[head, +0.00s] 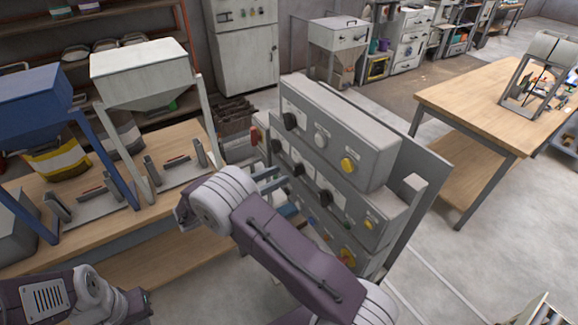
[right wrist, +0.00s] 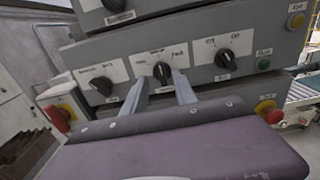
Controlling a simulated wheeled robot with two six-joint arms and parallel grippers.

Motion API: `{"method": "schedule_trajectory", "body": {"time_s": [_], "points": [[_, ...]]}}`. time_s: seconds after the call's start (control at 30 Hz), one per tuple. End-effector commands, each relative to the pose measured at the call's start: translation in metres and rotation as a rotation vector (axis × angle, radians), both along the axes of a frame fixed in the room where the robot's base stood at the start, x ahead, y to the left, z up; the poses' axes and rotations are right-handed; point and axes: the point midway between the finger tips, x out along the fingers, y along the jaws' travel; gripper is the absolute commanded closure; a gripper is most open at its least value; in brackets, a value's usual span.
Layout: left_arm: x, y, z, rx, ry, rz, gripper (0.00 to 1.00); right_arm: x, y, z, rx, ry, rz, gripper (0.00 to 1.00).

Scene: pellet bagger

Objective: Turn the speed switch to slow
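A grey control panel (head: 330,185) with stepped rows of black knobs stands at the centre of the head view. In the right wrist view, my right gripper (right wrist: 158,82) is open, its two fingers on either side of the middle black knob (right wrist: 162,72) of one row. I see a gap beside the knob and cannot tell whether either finger touches it. One black knob (right wrist: 101,87) is to its left and another (right wrist: 225,58) to its right. The labels are too blurred to tell which is the speed switch. My left arm shows at the lower left; its fingers cannot be made out.
A red knob on a yellow base (right wrist: 270,112) is at the panel's right, and a red switch (right wrist: 58,118) at its left. A workbench (head: 185,205) with a white hopper (head: 140,70) and a blue hopper (head: 38,98) stands left. A wooden table (head: 480,110) is right, with clear floor before it.

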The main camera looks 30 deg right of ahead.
Motion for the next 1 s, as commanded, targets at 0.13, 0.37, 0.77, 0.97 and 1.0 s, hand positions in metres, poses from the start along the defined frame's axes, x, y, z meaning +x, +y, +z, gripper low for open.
{"method": "schedule_trajectory", "body": {"time_s": [0.13, 0.37, 0.77, 0.97, 1.0], "points": [[0.000, 0.000, 0.015, 0.000, 0.000, 0.000, 1.00, 0.001, -0.029, 0.004, 0.001, 0.003, -0.003, 0.66], [0.000, 0.000, 0.020, 0.000, 0.000, 0.000, 1.00, 0.003, -0.047, 0.001, 0.002, 0.000, 0.000, 0.66], [0.000, 0.000, 0.019, 0.000, 0.000, 0.000, 1.00, 0.004, -0.047, 0.000, 0.002, -0.001, 0.000, 1.00], [0.000, 0.000, 0.020, 0.000, 0.000, 0.000, 1.00, 0.004, -0.047, 0.001, 0.001, 0.007, 0.000, 1.00], [0.000, 0.000, 0.021, 0.000, 0.000, 0.000, 1.00, 0.004, -0.047, 0.001, 0.001, 0.014, 0.000, 1.00]]}}
